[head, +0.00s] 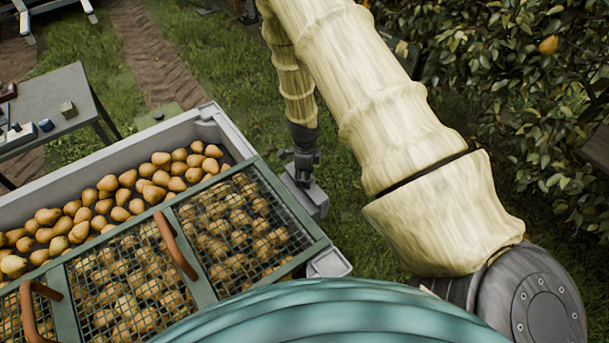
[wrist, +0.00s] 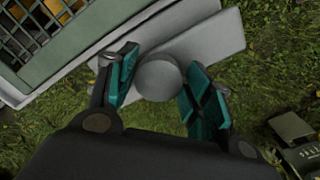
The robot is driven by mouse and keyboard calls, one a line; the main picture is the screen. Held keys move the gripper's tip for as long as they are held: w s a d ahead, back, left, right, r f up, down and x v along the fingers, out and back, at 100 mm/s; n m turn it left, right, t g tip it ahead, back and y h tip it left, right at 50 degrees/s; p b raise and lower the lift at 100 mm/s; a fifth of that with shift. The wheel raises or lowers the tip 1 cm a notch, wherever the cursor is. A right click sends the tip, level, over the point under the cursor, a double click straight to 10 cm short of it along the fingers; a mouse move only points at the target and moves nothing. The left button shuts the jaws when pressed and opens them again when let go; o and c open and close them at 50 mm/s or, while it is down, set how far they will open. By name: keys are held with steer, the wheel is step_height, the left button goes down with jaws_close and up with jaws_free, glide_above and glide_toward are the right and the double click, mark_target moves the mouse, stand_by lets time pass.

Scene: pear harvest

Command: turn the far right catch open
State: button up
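The far right catch is a pale grey plate with a round knob (wrist: 158,77) on it, at the crate's right side in the wrist view. In the head view the catch (head: 315,198) shows just below my gripper (head: 301,172). My gripper points down over it. In the wrist view the teal fingers of my gripper (wrist: 163,62) are apart, one on each side of the knob. They look close to it, but I cannot tell whether they touch. The green-framed mesh lid (head: 257,165) lies on the grey crate (head: 222,123).
Several pears fill the crate, some under the mesh. The lid has brown handles (head: 175,246). A grey table (head: 62,95) with small items stands at upper left. Leafy branches with a pear (head: 548,45) are at right. Grass lies around the crate.

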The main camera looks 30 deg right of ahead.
steer(key=shift+o, duration=0.7)
steer(key=shift+r, duration=0.1)
step_height(320, 180, up, 12)
stand_by(0.7)
